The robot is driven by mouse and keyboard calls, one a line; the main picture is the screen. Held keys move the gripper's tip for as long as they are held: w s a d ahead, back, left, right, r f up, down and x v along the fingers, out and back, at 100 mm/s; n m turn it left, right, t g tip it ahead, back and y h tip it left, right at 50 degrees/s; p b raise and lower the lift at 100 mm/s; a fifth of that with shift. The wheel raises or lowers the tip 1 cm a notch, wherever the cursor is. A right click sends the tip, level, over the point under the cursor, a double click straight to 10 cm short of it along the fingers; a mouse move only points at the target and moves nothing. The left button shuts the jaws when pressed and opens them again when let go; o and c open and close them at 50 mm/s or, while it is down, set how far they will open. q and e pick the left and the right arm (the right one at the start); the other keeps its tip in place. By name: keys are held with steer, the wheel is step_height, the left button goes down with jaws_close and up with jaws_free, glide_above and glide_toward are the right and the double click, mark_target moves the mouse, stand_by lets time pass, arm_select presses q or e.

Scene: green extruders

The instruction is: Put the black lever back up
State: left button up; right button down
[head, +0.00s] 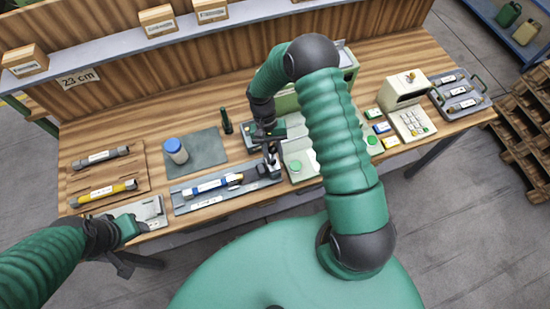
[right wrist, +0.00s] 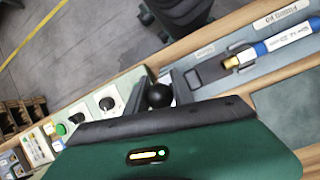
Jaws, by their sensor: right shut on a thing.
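The black lever has a round black knob (right wrist: 158,95), seen between the fingers of my right gripper (right wrist: 160,88) in the right wrist view. In the head view my right gripper (head: 270,147) reaches down at the right end of the grey fixture (head: 180,208). It is shut on the lever, whose shaft is mostly hidden, so I cannot tell its tilt. A blue and white tube (head: 212,185) with a brass end lies in the fixture, left of the lever. My left gripper (head: 125,262) hangs off the front left table edge, away from the lever; its fingers are unclear.
A dark mat (head: 208,150) with a blue-lidded jar (head: 175,150) lies behind the fixture. A wooden tray (head: 79,180) with two tubes is at the left. Control boxes with buttons (head: 298,165) stand right of the lever, partly behind my right arm.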

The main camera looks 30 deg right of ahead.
steer(key=shift+w+d+r, duration=0.1)
steer(key=shift+w+r, duration=0.1)
steer(key=shift+w, duration=0.1)
steer(key=c, duration=1.4)
jaws_free()
steer(key=o, duration=0.3)
steer(key=shift+s, duration=0.2)
steer(key=shift+w+r+b, duration=0.25)
steer(key=shift+w+b, duration=0.05)
steer(key=a+b+v, duration=0.1)
steer(key=b+v, duration=0.3)
steer(key=v, duration=1.2)
steer(key=shift+s+d, duration=0.15)
steer(key=shift+d, duration=0.25)
